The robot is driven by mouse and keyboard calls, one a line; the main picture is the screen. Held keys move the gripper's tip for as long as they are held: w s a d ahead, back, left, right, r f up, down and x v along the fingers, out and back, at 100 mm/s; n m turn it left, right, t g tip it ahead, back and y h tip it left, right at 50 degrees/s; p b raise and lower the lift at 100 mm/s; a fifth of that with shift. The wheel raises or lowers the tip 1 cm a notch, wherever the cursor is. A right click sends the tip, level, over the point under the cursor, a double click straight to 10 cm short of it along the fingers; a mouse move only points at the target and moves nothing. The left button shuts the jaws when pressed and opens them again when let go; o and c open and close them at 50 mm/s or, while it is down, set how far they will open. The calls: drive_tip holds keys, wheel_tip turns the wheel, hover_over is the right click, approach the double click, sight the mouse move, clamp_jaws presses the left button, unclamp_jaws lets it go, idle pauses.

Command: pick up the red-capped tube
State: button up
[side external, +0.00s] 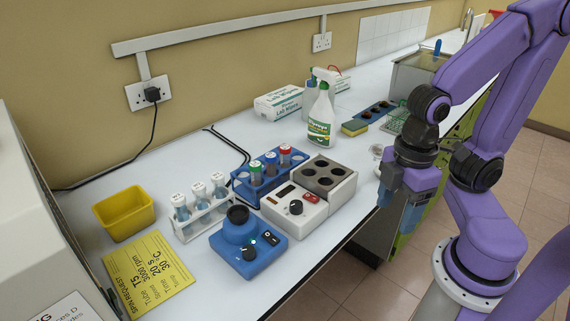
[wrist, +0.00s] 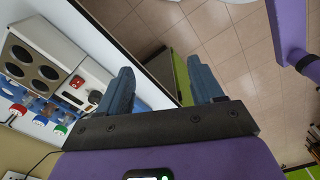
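The red-capped tube (side external: 285,150) stands upright in a blue rack (side external: 240,186), at its right end in the side view, beside a blue-capped tube (side external: 270,160) and a green-capped tube (side external: 255,171). Its red cap (wrist: 18,109) also shows at the left edge of the wrist view. My gripper (side external: 399,208) is past the bench's front edge, to the right of the rack and well apart from it, fingers pointing down. In the wrist view my gripper (wrist: 162,82) is open, with nothing between its fingers.
A heater block with round wells (side external: 327,176) and its control box (side external: 294,206) stand in front of the rack. A blue mixer (side external: 248,245), a white rack of white-capped tubes (side external: 203,222) and a yellow bin (side external: 124,213) stand to the left. A spray bottle (side external: 321,120) stands behind.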

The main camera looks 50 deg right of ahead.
drive_tip(key=w+a+r+n, duration=0.2)
drive_tip(key=w+a+r, duration=0.1)
drive_tip(key=w, duration=0.7)
wheel_tip(320, 180, up, 4)
drive_tip(key=n, duration=0.6)
hover_over(285, 147)
wheel_tip(285, 147, down, 17)
drive_tip(key=shift+d, duration=0.1)
drive_tip(key=c, duration=1.1)
